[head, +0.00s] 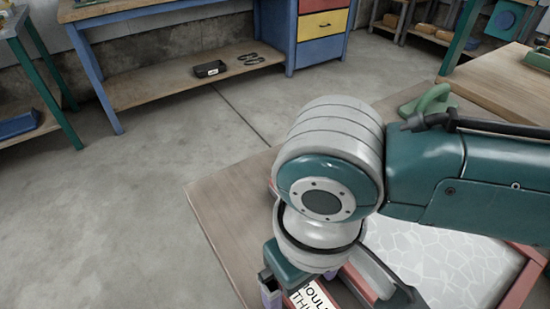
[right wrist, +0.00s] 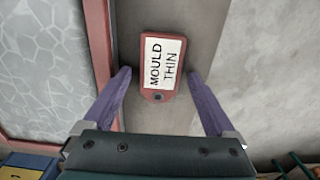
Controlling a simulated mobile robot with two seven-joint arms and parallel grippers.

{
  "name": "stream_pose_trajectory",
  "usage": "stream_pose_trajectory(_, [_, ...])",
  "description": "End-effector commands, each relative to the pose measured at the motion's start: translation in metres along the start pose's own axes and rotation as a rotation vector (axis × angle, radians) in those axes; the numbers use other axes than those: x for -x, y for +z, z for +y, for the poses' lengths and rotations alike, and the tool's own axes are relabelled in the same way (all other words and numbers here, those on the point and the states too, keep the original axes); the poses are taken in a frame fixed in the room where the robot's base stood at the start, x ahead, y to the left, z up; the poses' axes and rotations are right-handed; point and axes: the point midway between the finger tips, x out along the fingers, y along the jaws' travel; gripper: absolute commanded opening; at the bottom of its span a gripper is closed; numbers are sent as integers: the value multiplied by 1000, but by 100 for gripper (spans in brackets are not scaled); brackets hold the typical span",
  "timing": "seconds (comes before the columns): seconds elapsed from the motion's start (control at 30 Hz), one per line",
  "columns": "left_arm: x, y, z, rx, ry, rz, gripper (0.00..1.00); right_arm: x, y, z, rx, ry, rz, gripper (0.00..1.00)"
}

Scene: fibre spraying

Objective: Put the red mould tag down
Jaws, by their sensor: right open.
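The red mould tag (right wrist: 151,92) has a white label reading "MOULD THIN". In the right wrist view it lies flat on a bare strip of the tabletop (right wrist: 196,30), beside the red frame of the mould. My right gripper (right wrist: 159,74) is open, with its purple fingers apart on either side of the tag's lower end and a gap on each side. In the head view part of the tag (head: 308,297) shows at the bottom edge, partly hidden by my right wrist. My left gripper is in neither view.
The red-framed mould (head: 517,283) with a pale, cracked-looking surface fills the table's right side. A green handled tool (head: 430,103) stands at the table's back.

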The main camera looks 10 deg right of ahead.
Motion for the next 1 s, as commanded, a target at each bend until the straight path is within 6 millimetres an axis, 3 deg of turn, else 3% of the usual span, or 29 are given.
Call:
stream_pose_trajectory(0.17, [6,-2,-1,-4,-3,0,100,17,-1,0,1,-1,3,91])
stream_pose_trajectory(0.6, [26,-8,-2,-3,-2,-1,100,108,-1,0,0,-2,3,91])
stream_pose_trajectory(0.8, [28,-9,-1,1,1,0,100,121,1,-5,7,-20,7,91])
stream_pose_trajectory(1.0, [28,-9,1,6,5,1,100,118,13,-39,37,-187,125,91])
